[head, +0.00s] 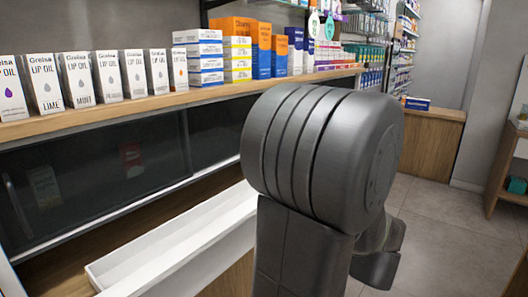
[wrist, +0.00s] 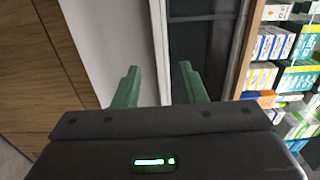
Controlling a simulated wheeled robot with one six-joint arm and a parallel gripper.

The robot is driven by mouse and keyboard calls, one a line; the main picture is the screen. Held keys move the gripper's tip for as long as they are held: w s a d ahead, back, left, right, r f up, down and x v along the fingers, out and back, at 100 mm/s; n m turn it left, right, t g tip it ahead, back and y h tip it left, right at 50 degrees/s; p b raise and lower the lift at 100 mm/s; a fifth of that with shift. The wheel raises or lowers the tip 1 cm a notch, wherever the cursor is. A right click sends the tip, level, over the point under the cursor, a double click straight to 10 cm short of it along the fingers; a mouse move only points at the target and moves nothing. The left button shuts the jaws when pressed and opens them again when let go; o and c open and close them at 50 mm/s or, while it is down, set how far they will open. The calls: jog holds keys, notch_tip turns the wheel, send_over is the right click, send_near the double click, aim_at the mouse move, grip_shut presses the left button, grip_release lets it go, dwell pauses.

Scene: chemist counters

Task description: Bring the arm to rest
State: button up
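My arm stands in the middle of the head view, a dark grey rounded joint and link in front of the counter. My gripper is hidden behind it there. In the wrist view my gripper (wrist: 158,88) shows two green fingers, spread apart with nothing between them. Beyond the fingers are a pale surface and a dark glass panel; how far away they are I cannot tell.
A wooden shelf (head: 135,108) holds several lip oil boxes (head: 75,78) and other medicine boxes (head: 258,45). Below it are dark glass doors (head: 95,170) and a white tray (head: 170,250). A wooden counter (head: 432,140) stands behind. Grey floor (head: 430,225) is clear at right.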

aim_at(254, 213)
jog(key=shift+p+x, duration=0.35)
jog(key=shift+x, duration=3.55)
